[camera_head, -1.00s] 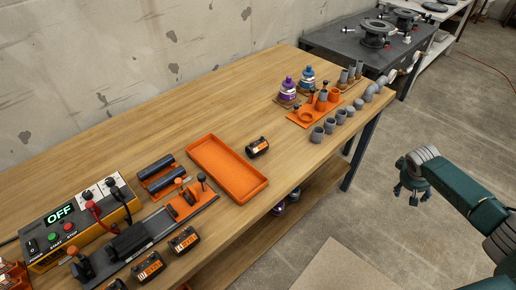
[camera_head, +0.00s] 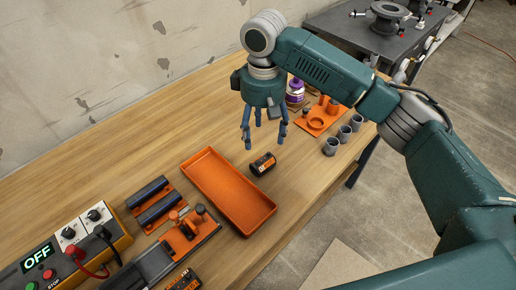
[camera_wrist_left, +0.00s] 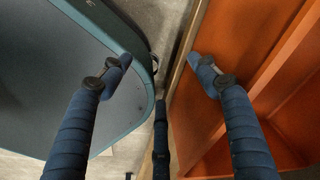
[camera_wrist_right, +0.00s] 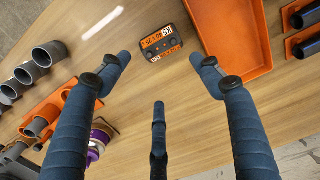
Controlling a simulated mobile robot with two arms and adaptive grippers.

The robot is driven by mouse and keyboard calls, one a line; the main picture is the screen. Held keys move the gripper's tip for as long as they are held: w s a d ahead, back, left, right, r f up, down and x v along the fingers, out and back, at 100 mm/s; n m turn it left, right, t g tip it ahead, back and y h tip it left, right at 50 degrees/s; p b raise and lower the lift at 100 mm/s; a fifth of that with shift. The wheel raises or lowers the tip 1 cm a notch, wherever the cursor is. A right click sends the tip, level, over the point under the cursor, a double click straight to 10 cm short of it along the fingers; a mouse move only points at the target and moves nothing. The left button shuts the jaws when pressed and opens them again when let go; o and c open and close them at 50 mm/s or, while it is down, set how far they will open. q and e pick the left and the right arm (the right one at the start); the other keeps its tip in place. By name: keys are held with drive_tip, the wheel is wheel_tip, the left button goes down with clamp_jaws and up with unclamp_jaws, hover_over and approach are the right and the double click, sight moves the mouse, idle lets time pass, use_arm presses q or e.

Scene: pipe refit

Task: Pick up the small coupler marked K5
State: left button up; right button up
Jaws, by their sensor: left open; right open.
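The small coupler marked K5 (camera_head: 262,164) is a black block with an orange label. It lies on the wooden table, just right of the orange tray. In the right wrist view the coupler (camera_wrist_right: 166,42) lies beyond the open fingertips, with its K5 label readable. My right gripper (camera_head: 264,132) is open and empty, pointing down above the table just behind the coupler; it also shows in the right wrist view (camera_wrist_right: 160,75). My left gripper (camera_wrist_left: 160,65) is open and empty in the left wrist view, beside an orange surface. It is out of the head view.
The orange tray (camera_head: 194,163) is left of the coupler. Grey pipe pieces (camera_head: 344,133) and an orange holder (camera_head: 317,122) stand to the right. A power box (camera_head: 68,250) reading OFF and dark cylinders (camera_head: 150,197) are at the left. The table behind the tray is clear.

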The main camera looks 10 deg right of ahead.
sight(263, 160)
drive_tip(key=f, duration=0.1)
drive_tip(key=s+f, duration=0.2)
drive_tip(key=f, duration=0.1)
drive_tip(key=shift+d, duration=0.1)
drive_tip(key=shift+w+f, duration=0.1)
drive_tip(key=shift+f, duration=0.2)
drive_tip(key=f, duration=0.2)
drive_tip(key=f+p, duration=0.1)
drive_tip(key=f, duration=0.1)
drive_tip(key=shift+s+f, duration=0.2)
drive_tip(key=shift+f, duration=0.35)
drive_tip(key=shift+w+f, duration=0.1)
drive_tip(key=shift+c, duration=0.2)
drive_tip(key=c, duration=1.2)
use_arm(q)
drive_tip(key=shift+g, duration=0.3)
drive_tip(key=s, duration=0.3)
drive_tip(key=s+r, duration=0.1)
drive_tip(key=s, duration=0.1)
drive_tip(key=shift+s, duration=0.25)
